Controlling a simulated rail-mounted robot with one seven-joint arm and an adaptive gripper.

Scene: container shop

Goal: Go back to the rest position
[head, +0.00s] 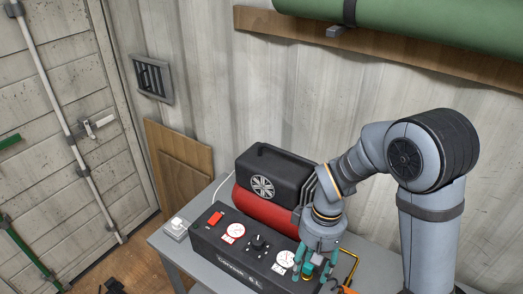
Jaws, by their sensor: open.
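My gripper (308,268) is at the lower right of the head view. It points down over the right end of a black control box (215,252), close to its right gauge. Its teal fingers are apart, and I see nothing held between them. I cannot tell whether a fingertip touches the box. My arm rises to the right of it and bends back over the bench. The box carries a red switch (215,218), a left gauge (233,231), a black knob (258,242) and a right gauge (285,259), which is partly beside my fingers.
A black and red compressor (262,206) stands behind the box, close to my wrist. A grey bench (173,249) carries both, with a small white switch box (176,225) at its left. A wooden shelf (385,50) with a green roll (420,22) hangs above. Free air lies left.

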